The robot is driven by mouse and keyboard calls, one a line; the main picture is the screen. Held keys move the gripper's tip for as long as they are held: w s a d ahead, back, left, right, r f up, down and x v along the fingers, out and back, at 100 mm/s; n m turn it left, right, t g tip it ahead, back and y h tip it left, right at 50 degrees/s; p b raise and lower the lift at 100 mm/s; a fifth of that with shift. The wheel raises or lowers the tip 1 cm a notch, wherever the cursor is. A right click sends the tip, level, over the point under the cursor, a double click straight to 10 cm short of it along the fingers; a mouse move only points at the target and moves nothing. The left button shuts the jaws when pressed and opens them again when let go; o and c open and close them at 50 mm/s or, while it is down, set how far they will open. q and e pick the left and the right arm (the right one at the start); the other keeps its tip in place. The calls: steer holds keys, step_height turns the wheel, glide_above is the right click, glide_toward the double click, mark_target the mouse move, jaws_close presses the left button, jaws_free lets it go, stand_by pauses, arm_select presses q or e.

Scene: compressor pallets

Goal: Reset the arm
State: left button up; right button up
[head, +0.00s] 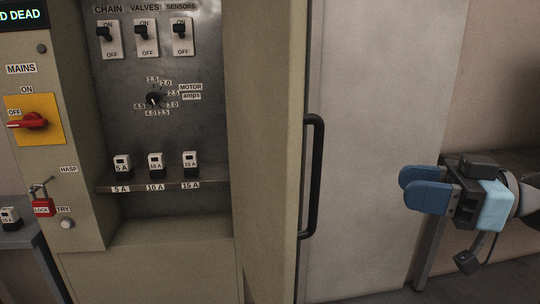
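My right gripper (425,188) is at the right of the head view, in front of the pale wall. It has blue fingers and a light blue and dark grey body. It points left, toward the black door handle, with a clear gap between them. The two fingers overlap in this view, so I cannot tell whether they are apart. No object shows in them. My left gripper is not in view.
A cabinet with an open front holds switches, a motor dial (153,99) and several fuses on a shelf (215,184). Its left panel has a red mains switch (33,120) and a red padlock (43,207). A door with a black handle (314,175) stands between cabinet and gripper.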

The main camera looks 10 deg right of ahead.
step_height(320, 180, down, 22)
steer(key=w+a+m+t+h, duration=0.2)
steer(key=m+t+h, duration=0.1)
steer(key=m+t, duration=0.15)
steer(key=s+a+f+m+h, duration=0.3)
steer(key=s+a+f+h, duration=0.15)
steer(key=f, duration=0.45)
steer(key=s+a+f+m+h, duration=0.25)
steer(key=a+f, duration=0.25)
steer(key=f, duration=0.4)
arm_select(q)
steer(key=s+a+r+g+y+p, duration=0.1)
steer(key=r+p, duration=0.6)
steer(key=p, duration=0.9)
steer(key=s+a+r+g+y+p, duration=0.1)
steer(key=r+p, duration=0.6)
steer(key=p, duration=0.8)
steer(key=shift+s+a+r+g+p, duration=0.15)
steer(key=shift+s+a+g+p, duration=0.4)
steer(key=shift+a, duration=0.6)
arm_select(e)
steer(key=s+d+r+g+h, duration=0.1)
steer(key=d+r, duration=0.1)
steer(key=r, duration=0.5)
steer(key=s+d+r+g+h, duration=0.1)
steer(key=s+d+r, duration=0.1)
steer(key=r, duration=0.5)
steer(key=shift+s+d+r+h, duration=0.25)
steer(key=shift+h, duration=0.05)
